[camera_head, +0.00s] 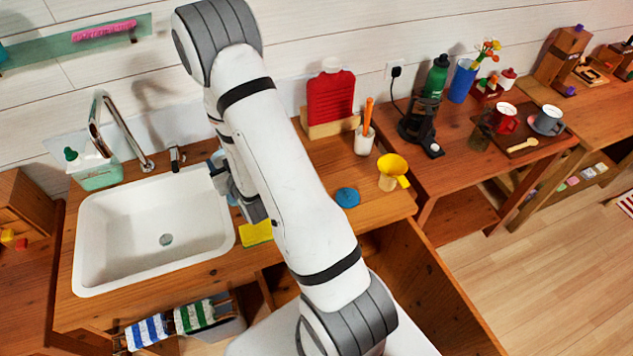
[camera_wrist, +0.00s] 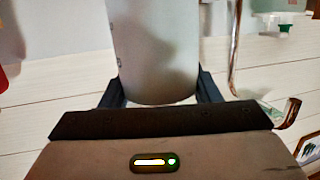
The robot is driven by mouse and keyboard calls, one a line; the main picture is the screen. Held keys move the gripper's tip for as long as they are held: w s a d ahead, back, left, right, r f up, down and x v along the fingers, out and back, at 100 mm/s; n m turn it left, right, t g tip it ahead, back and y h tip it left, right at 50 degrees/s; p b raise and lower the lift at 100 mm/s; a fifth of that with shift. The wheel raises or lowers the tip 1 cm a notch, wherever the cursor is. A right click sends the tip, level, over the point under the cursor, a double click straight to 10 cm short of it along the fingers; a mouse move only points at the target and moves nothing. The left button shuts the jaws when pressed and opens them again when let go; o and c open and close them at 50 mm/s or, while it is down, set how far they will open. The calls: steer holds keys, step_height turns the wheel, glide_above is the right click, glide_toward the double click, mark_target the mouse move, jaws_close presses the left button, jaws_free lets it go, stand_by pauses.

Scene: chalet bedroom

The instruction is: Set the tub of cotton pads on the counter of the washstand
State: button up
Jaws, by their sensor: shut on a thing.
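My gripper (camera_wrist: 157,90) is shut on a pale grey-blue cylinder, the tub of cotton pads (camera_wrist: 155,45), with one finger on each side of it in the wrist view. The tub's contents do not show. In the head view my gripper (camera_head: 236,190) is over the right rim of the sink, and my arm hides much of it and nearly all of the tub. The wooden counter of the washstand (camera_head: 330,156) runs around the white sink and out to the right. I cannot tell whether the tub touches the counter.
The sink basin (camera_head: 150,225) is empty. A tap (camera_head: 120,130) rises behind the sink. Bare counter shows between these things.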

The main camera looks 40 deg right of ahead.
steer(key=s+d+r+m+g+h+b, duration=0.1)
steer(key=s+d+m+g+h+b, duration=0.2)
steer(key=d+m+g+h, duration=0.85)
steer(key=s+d+m+g+h+b, duration=0.25)
steer(key=s+d+m+h, duration=0.2)
steer(key=d, duration=1.45)
steer(key=shift+t+y, duration=0.3)
steer(key=shift+y, duration=0.1)
steer(key=f, duration=0.3)
steer(key=f+p, duration=0.1)
steer(key=f, duration=0.4)
steer(key=shift+w+f+p, duration=0.3)
steer(key=shift+w+p, duration=0.05)
steer(key=shift+f, duration=0.25)
steer(key=shift+f, duration=0.15)
steer(key=shift+f+b, duration=0.1)
steer(key=shift+b, duration=0.2)
steer(key=o, duration=1.5)
